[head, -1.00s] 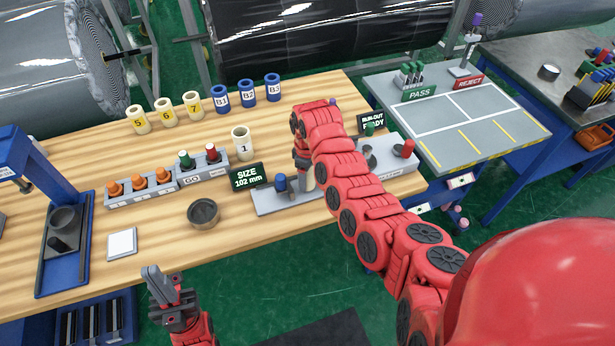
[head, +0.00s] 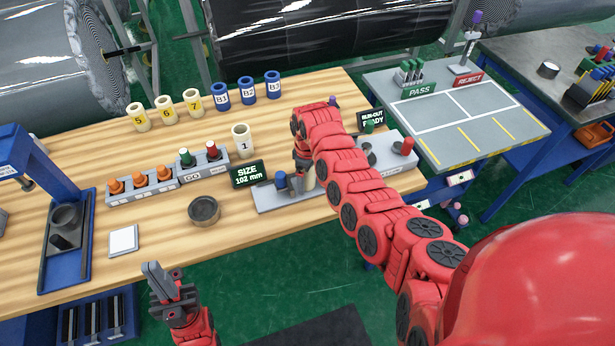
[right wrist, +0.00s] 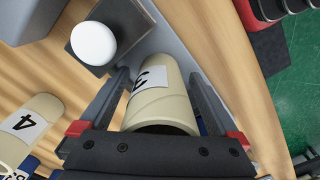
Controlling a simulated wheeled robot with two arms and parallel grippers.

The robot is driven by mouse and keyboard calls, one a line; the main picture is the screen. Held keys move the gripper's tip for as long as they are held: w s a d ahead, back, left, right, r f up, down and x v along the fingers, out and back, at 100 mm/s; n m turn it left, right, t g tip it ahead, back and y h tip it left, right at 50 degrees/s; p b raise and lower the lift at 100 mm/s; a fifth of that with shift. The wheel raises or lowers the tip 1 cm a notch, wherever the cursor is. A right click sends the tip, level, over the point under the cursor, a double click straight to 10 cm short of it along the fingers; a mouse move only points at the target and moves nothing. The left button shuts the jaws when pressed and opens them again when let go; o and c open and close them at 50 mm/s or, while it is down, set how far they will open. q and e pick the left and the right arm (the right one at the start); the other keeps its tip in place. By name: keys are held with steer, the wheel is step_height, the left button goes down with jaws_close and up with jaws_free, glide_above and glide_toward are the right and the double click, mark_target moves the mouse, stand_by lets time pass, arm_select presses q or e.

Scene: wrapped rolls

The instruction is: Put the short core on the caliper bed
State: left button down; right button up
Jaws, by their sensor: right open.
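A cream core (right wrist: 152,95) with a dark numeral that looks like 3 lies between the fingers of my right gripper (right wrist: 155,100) in the right wrist view. The fingers are open, one on each side of it. In the head view my right gripper is over the right part of the grey caliper bed (head: 265,203), mostly hidden by my red arm. A piece of cream core (head: 309,179) shows there beside it. The size display (head: 247,174) reads 102 mm. My left gripper (head: 165,277) is empty in front of the table; its finger gap is unclear.
Cores 5, 6 and 7 (head: 166,110) and blue cores B1 to B3 (head: 247,91) stand at the back. A dark ring (head: 204,211) sits at the front.

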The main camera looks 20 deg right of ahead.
steer(key=shift+w+r+b, duration=0.1)
steer(key=shift+r+b, duration=0.3)
steer(key=shift+r, duration=0.25)
step_height(320, 180, up, 6)
steer(key=b, duration=0.2)
steer(key=shift+f+b, duration=0.2)
steer(key=shift+b, duration=0.15)
step_height(320, 180, up, 4)
steer(key=shift+d+r+p, duration=0.1)
steer(key=shift+r+p, duration=0.1)
steer(key=shift+p, duration=0.15)
steer(key=shift+r, duration=0.4)
